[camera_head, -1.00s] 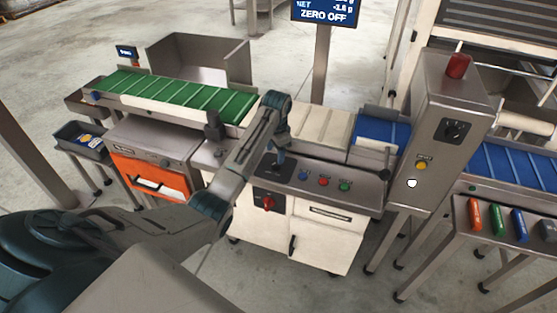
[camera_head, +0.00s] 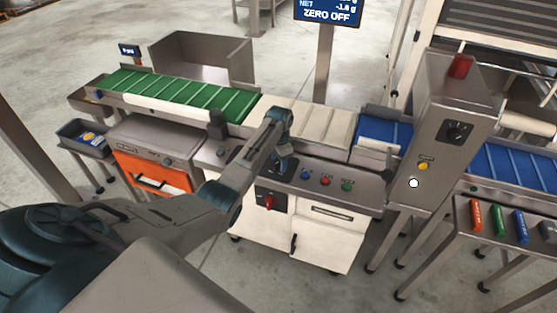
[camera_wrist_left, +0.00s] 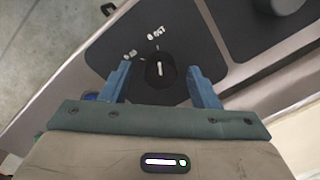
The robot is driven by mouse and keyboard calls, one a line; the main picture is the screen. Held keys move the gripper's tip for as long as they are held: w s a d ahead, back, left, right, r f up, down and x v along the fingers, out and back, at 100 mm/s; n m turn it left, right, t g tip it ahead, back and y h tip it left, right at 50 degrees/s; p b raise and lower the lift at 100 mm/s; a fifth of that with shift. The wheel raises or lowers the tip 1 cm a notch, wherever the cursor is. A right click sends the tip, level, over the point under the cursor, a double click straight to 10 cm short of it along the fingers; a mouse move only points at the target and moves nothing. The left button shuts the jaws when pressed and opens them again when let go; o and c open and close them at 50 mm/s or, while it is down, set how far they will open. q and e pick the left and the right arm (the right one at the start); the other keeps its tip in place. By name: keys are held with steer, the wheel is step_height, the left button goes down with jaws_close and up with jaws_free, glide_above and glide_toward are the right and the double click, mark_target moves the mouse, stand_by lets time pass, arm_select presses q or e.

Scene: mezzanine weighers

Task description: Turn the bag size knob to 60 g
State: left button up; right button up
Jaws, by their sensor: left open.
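The bag size knob (camera_wrist_left: 160,72) is a round black knob with a white pointer line, on a dark plate (camera_wrist_left: 128,36). In the left wrist view the pointer runs nearly straight up the picture. Small white marks sit on the plate above and left of the knob, too small to read surely. My left gripper (camera_wrist_left: 164,80) is open, with one blue finger on each side of the knob and a gap to each. In the head view my left gripper (camera_head: 281,168) is low over the panel and hides the knob. My right gripper is not in view.
Blue, red and green buttons (camera_head: 326,181) line the panel right of my gripper. A red rotary switch (camera_head: 269,202) is on the cabinet front below. A green conveyor belt (camera_head: 180,92) lies behind on the left. A grey column (camera_head: 440,140) stands on the right.

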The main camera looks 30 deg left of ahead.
arm_select(q)
steer(key=shift+f, duration=0.15)
steer(key=c, duration=1)
steer(key=shift+o, duration=0.2)
